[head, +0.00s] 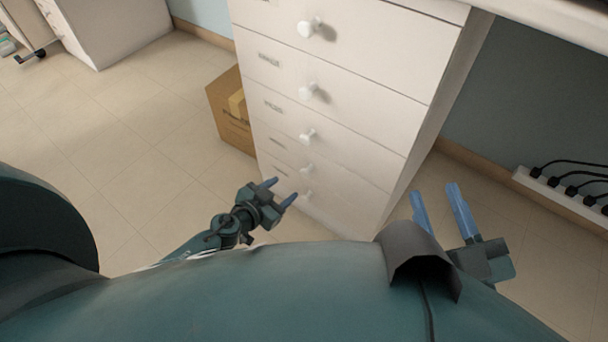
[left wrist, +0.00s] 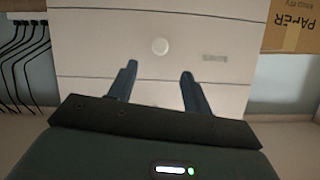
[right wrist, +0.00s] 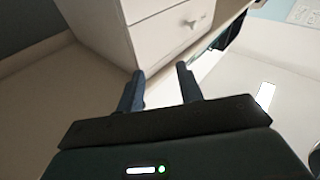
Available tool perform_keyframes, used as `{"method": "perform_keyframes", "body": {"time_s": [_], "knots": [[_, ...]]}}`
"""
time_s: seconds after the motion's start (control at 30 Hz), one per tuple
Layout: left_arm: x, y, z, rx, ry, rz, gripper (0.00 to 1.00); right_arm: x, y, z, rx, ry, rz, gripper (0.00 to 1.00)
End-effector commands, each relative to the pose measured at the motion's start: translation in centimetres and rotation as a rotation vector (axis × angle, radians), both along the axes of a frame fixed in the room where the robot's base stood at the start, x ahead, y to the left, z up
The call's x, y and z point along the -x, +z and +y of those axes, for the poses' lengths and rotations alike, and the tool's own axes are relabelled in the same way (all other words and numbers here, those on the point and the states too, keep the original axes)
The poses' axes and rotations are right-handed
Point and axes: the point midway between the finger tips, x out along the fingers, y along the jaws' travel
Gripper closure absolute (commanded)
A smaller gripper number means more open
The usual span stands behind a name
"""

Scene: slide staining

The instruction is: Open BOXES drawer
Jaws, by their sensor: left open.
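A white drawer cabinet (head: 350,110) stands ahead, with several drawers stacked in one column. All look closed. Each has a round white knob, such as the upper ones (head: 310,27) (head: 308,91) and a lower one (head: 307,135). Small labels sit left of the knobs; I cannot read which says BOXES. My left gripper (head: 282,190) is open and empty, low in front of the bottom drawers. In the left wrist view a knob (left wrist: 160,46) appears beyond and between its fingertips, apart from them. My right gripper (head: 435,191) is open and empty, right of the cabinet.
A cardboard box (head: 228,112) stands on the floor against the cabinet's left side. A power strip with black plugs (head: 570,190) lies by the wall at the right. A desk top (head: 560,20) overhangs at the upper right.

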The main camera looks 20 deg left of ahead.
Motion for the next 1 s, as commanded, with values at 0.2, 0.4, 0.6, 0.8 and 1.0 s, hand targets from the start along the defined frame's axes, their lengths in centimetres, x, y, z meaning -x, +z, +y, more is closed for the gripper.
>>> {"method": "perform_keyframes", "body": {"time_s": [0.2,0.4,0.6,0.8,1.0], "knots": [[-4.4,-2.1,-1.5,0.0,0.0,-0.004,0.5,0.0,-0.5,0.3,-0.04,0.019,-0.004,0.64],[-7.4,-3.4,-2.6,0.002,0.0,-0.002,0.5,0.0,-0.4,0.5,-0.075,0.038,-0.015,0.64],[-8.8,-3.9,-3.0,0.001,0.0,-0.002,0.5,-0.6,1.0,0.4,-0.067,0.044,-0.102,0.64],[-9.0,-3.8,-3.1,0.001,0.0,-0.001,0.5,-0.6,1.4,0.3,-0.066,0.044,-0.116,0.64],[-9.0,-3.8,-3.1,0.001,0.0,-0.001,0.57,-0.6,1.4,0.3,-0.066,0.044,-0.117,0.64]]}}
